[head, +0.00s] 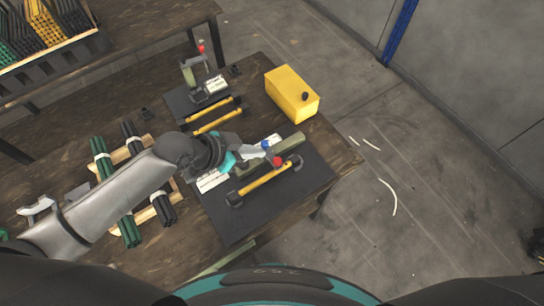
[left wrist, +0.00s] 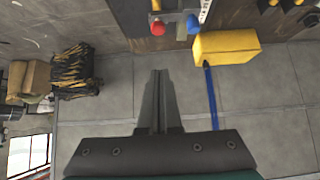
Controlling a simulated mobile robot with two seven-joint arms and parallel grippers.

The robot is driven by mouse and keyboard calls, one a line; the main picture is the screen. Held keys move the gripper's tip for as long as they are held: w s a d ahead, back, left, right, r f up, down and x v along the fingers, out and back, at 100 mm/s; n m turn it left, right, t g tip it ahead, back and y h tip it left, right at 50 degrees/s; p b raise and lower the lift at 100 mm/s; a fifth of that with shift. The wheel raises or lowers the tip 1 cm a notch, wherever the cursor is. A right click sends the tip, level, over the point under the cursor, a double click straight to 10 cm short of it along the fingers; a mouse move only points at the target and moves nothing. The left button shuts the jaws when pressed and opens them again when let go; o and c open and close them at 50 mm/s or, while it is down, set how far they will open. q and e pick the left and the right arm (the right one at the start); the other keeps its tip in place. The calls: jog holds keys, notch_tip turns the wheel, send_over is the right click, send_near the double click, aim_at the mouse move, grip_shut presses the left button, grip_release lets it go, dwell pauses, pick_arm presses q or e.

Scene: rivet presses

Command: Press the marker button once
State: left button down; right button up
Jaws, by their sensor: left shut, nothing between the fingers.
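My left gripper (head: 258,152) reaches over the front press on the dark mat, its fingers shut and empty. Its closed fingertips also show in the left wrist view (left wrist: 160,74). A round blue knob (head: 266,144) and a round red knob (head: 278,161) show just by the fingertips in the head view. The left wrist view shows the red knob (left wrist: 157,28) and the blue knob (left wrist: 193,24) beyond the fingertips. I see no readable label naming the marker button. Whether the fingers touch either knob cannot be told. My right gripper is not in view.
A yellow box (head: 287,95) with a small black knob stands behind the front mat (head: 233,222). A second press with a red top (head: 201,47) stands farther back. Bundles of green rods (head: 103,157) and black rods lie left, under my arm. Grey floor is open at right.

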pick_arm(q)
send_over(278, 162)
jog(key=a, duration=0.2)
notch_tip(278, 162, down, 5)
jog(key=shift+s+d+f+b, duration=0.15)
jog(key=shift+f+b, duration=0.3)
jog(key=shift+f, duration=0.55)
jog(key=shift+s+d+f+b, duration=0.1)
jog(key=shift+f+b, duration=0.3)
jog(key=shift+f, duration=0.6)
